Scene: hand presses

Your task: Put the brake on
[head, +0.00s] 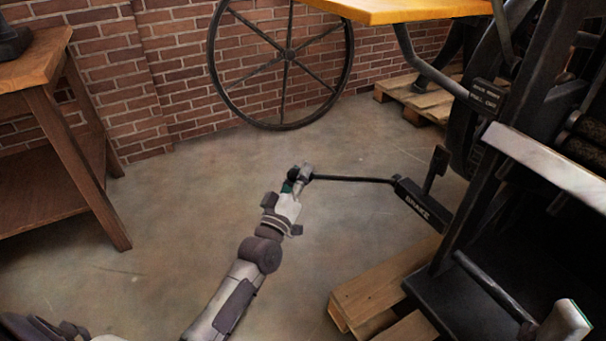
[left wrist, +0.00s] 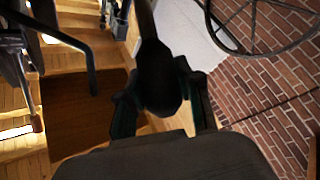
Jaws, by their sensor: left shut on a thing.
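The brake lever is a thin dark rod (head: 350,179) that runs out to the left from a black block lettered BRAKE (head: 423,204) on the press. My left gripper (head: 300,174) is at the rod's outer end and shut on its dark knob. In the left wrist view the knob (left wrist: 160,80) sits between the two fingers (left wrist: 162,105), with the rod rising from it to the top edge. The fingers hide part of the knob. My right gripper cannot be made out in either view.
The black press (head: 480,180) stands at the right on wooden pallets (head: 375,290). A yellow-topped table (head: 400,10) juts out above the lever. A large spoked wheel (head: 285,125) leans on the brick wall (head: 165,75). A wooden table (head: 35,70) is at the left. The floor around my left arm is clear.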

